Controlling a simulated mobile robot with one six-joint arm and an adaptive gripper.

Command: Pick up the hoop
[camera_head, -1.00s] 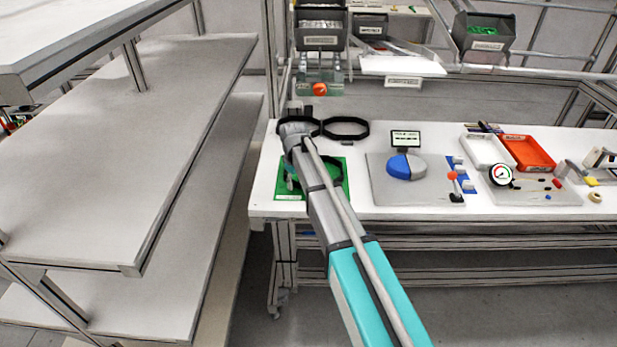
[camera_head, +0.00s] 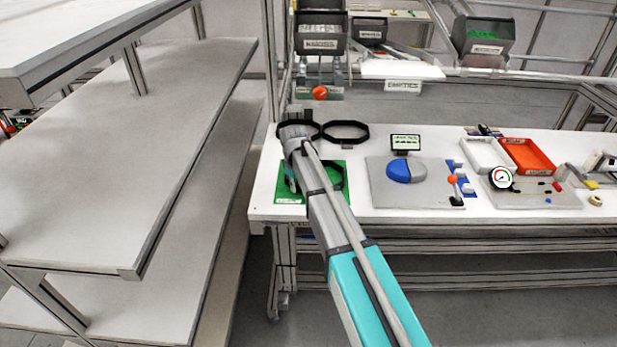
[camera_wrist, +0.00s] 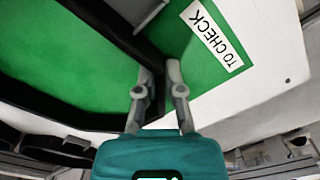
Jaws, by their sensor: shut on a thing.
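The hoop (camera_head: 341,178), a black many-sided ring, is on the green mat (camera_head: 285,196) at the bench's left end. My arm hides much of it in the head view. In the wrist view the hoop (camera_wrist: 119,27) is a dark band across the green mat (camera_wrist: 200,72), which has a "TO CHECK" label. My gripper (camera_wrist: 159,75) is shut on the hoop at its near corner, one finger on each side of the band. I cannot tell whether the hoop touches the mat.
Another black hoop (camera_head: 346,131) lies behind, with a further one (camera_head: 311,124) partly behind my arm. A grey board with a blue and white disc (camera_head: 405,171) stands to the right. A red tray (camera_head: 530,156) is farther right. Grey shelving (camera_head: 130,130) is at the left.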

